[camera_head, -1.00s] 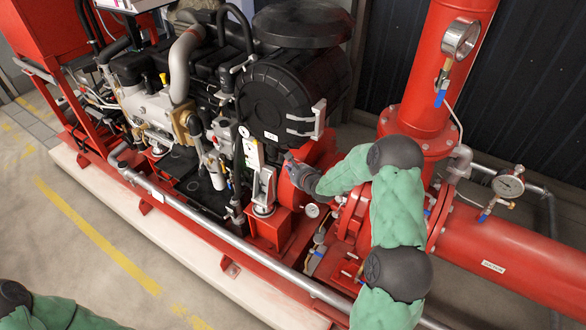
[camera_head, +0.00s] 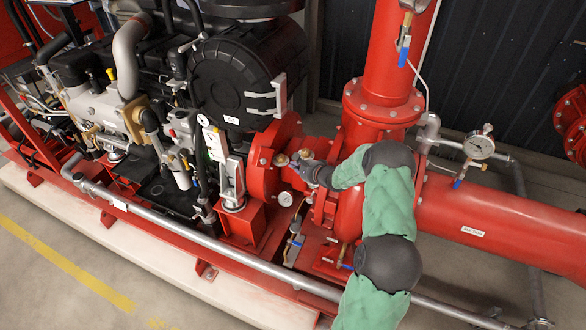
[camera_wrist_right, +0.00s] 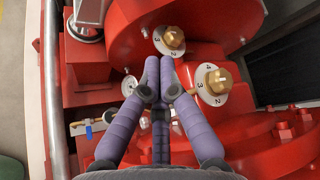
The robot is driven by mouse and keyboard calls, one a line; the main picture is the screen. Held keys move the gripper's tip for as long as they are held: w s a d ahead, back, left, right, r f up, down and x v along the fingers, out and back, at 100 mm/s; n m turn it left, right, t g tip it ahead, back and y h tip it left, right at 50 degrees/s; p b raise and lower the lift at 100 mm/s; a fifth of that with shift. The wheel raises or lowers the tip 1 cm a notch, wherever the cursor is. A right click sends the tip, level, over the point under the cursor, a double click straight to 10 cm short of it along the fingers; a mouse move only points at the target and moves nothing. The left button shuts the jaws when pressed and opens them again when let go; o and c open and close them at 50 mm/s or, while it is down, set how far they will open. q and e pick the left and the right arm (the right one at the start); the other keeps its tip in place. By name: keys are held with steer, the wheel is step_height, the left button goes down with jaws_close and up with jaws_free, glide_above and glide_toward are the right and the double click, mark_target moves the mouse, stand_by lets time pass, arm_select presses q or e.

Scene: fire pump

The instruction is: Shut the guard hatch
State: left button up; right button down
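My right gripper (camera_head: 311,172) reaches in beside the red round housing (camera_head: 268,165) between the engine and the red pump. In the right wrist view its purple fingers (camera_wrist_right: 160,66) are drawn together at the tips, with nothing visible between them. Two brass knobs on white numbered dials sit just beyond the fingertips: an upper knob (camera_wrist_right: 172,38) and a right knob (camera_wrist_right: 218,80). The fingertips appear apart from both. I cannot tell for certain which red part is the guard hatch; a red round cover (camera_wrist_right: 135,30) lies behind the upper dial. My left gripper is not in view.
The black engine drum (camera_head: 235,80) stands to the left of the gripper. A thick red vertical pipe (camera_head: 385,60) and a pressure gauge (camera_head: 479,147) are to the right. A grey rail (camera_head: 225,248) runs along the front. The floor (camera_head: 60,290) at the lower left is clear.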

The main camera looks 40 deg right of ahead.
mark_target(268, 159)
steer(key=w+a, duration=0.1)
steer(key=w, duration=0.1)
steer(key=w+a+f+b, duration=0.1)
steer(key=w, duration=0.2)
steer(key=w+a+f+b, duration=0.1)
steer(key=w, duration=0.1)
steer(key=shift+w, duration=0.25)
steer(key=shift+w+a+r, duration=0.1)
steer(key=shift+w+a, duration=0.15)
steer(key=shift+a, duration=0.1)
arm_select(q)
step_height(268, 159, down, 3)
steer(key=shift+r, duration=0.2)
